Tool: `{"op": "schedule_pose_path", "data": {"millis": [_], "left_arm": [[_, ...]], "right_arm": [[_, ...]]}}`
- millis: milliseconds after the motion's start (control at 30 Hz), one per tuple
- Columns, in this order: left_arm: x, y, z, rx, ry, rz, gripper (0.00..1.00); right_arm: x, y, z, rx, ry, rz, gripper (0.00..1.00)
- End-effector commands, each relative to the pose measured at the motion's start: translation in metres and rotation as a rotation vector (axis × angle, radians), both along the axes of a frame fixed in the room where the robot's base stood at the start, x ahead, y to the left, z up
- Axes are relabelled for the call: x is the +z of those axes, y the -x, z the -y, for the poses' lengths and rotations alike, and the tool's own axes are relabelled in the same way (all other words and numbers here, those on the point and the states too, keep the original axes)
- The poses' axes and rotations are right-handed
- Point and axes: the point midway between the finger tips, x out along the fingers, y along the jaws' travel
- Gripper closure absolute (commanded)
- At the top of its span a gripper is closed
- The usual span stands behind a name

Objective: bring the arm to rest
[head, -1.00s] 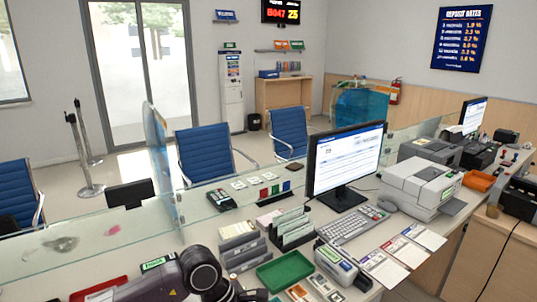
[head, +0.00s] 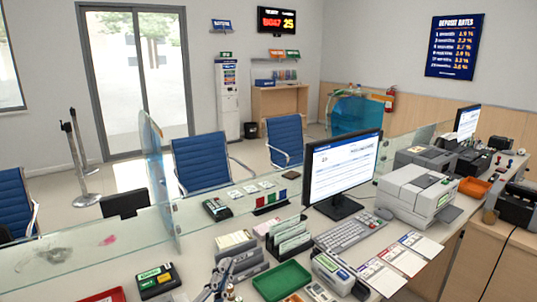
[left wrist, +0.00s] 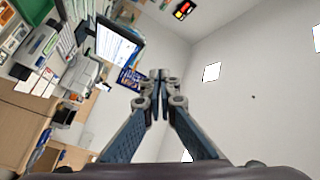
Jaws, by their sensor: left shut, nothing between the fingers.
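My left gripper (head: 220,282) shows at the bottom edge of the head view, in front of the counter, with its fingers pointing up. The left wrist view shows its fingers (left wrist: 158,82) brought together at the tips, with nothing between them. That view is tilted and looks towards the wall and ceiling, with the counter at its left. Most of my left arm is out of the head view. My right gripper is in neither view.
Close to my left gripper are a green tray (head: 282,281), a black device with a green label (head: 157,281) and a card file (head: 290,238). A monitor (head: 342,172), keyboard (head: 347,233) and printer (head: 416,194) stand further right. A glass screen (head: 157,175) rises at left.

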Motion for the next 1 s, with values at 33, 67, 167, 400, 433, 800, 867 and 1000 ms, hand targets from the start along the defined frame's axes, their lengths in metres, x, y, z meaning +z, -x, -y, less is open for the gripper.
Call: {"op": "schedule_pose_path", "data": {"millis": [33, 67, 167, 400, 433, 800, 867, 1000], "left_arm": [[-0.032, 0.006, -0.023, 0.064, 0.075, -0.126, 1.0], [-0.051, 0.011, -0.035, 0.102, 0.116, -0.2, 1.0], [-0.113, 0.039, -0.07, 0.219, 0.245, -0.446, 1.0], [-0.228, 0.148, -0.109, 0.442, 0.459, -0.952, 1.0], [-0.237, 0.162, -0.111, 0.463, 0.476, -1.003, 1.0], [-0.309, 0.279, -0.112, 0.618, 0.58, -1.413, 1.0], [-0.326, 0.276, -0.111, 0.62, 0.577, -1.417, 1.0], [-0.37, 0.27, -0.11, 0.624, 0.569, -1.432, 1.0]], "right_arm": [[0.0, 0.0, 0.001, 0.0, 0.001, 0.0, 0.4], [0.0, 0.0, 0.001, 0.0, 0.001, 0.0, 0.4], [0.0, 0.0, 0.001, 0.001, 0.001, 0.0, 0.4], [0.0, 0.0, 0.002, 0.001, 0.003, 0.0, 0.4], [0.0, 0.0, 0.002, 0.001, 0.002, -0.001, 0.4], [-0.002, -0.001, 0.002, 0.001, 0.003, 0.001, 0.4], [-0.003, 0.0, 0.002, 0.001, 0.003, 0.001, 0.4], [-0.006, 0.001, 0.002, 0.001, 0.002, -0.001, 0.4]]}}
